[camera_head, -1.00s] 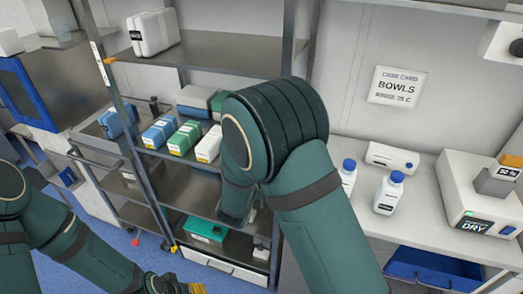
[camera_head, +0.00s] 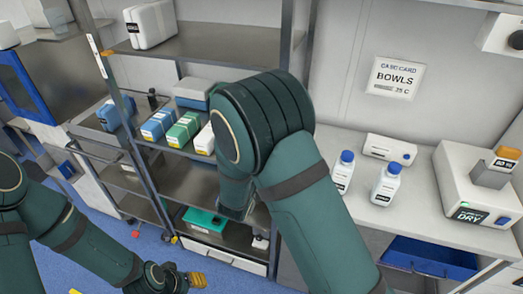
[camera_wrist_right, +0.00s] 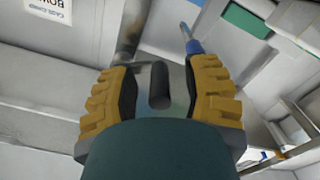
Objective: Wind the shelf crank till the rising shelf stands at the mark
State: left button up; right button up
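The metal shelf rack (camera_head: 187,183) stands left of centre in the head view. Its upper shelf (camera_head: 215,50) has an orange tab (camera_head: 106,51) at the left front corner, beside a pale marked strip (camera_head: 95,45) on the post; the mark is too small to read. In the right wrist view a dark round handle (camera_wrist_right: 160,88), apparently the crank's, lies between the yellow fingers of my right gripper (camera_wrist_right: 162,75). The fingers stand apart, with gaps to the handle. The arm hides this gripper in the head view. My left gripper (camera_head: 197,280) is low, in front of the rack.
A white container (camera_head: 152,24) stands on the upper shelf. Blue, green and white boxes (camera_head: 182,130) fill the shelf below, and a teal box (camera_head: 203,220) sits lower. Two blue-capped bottles (camera_head: 386,185) and a white device (camera_head: 480,190) stand on the right-hand counter.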

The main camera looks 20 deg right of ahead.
jog(key=v, duration=1.2)
